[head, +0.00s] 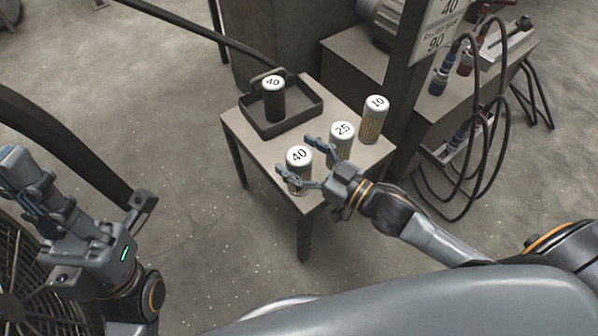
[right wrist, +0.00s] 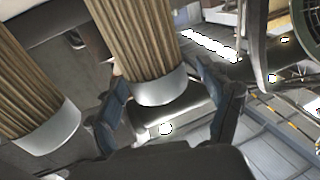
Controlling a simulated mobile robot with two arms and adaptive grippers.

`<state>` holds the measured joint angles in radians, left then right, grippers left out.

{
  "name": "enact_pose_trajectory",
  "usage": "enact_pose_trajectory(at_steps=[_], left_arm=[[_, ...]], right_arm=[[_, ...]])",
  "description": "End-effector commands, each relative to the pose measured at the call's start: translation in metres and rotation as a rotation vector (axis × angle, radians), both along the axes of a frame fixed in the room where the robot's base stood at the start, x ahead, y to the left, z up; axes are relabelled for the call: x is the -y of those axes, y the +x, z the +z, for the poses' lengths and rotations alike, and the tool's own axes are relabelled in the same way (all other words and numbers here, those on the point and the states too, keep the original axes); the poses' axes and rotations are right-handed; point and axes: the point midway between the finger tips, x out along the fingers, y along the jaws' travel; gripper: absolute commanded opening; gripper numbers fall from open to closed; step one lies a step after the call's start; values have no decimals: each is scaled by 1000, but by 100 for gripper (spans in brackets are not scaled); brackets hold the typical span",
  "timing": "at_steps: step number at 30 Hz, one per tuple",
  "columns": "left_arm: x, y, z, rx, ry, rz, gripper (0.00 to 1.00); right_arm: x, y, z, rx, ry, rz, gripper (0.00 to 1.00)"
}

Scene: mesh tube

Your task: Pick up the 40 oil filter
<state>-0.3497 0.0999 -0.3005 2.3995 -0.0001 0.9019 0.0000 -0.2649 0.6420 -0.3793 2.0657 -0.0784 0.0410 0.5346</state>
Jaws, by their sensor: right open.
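The 40 oil filter (head: 299,158), with a white cap marked 40 and a tan pleated body, stands upright near the table's front corner. My right gripper (head: 298,156) is open, with one finger on the near side of this filter and the other between it and the 25 filter (head: 343,138). In the right wrist view, the pleated 40 filter (right wrist: 140,40) shows between the two open fingers (right wrist: 165,105); I cannot tell whether they touch it. My left gripper (head: 85,240) is at the left, away from the table; its jaw state is unclear.
The 10 filter (head: 374,120) stands behind the 25 filter on the table (head: 240,130). A dark tray (head: 293,127) holds a dark housing (head: 274,105) topped with a white 40 label. A post and a bench with cables (head: 470,100) are at the right.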

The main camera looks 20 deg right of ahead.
Motion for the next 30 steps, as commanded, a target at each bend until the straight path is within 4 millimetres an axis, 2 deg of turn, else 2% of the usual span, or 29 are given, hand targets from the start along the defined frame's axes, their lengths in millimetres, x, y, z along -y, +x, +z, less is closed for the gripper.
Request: enact_pose_trajectory(at_steps=[5,16,17,26,30], left_arm=[[0,0,0,-1,0,0,0],[0,0,0,-2,1,0,0],[0,0,0,-2,1,0,0],[0,0,1,-3,1,0,0],[0,1,7,-8,2,0,0]], right_arm=[[0,0,0,-1,-1,0,78],[0,0,0,0,-1,0,2],[0,0,0,0,-1,0,0],[0,0,2,1,0,0,0],[0,0,10,2,-1,0,0]])
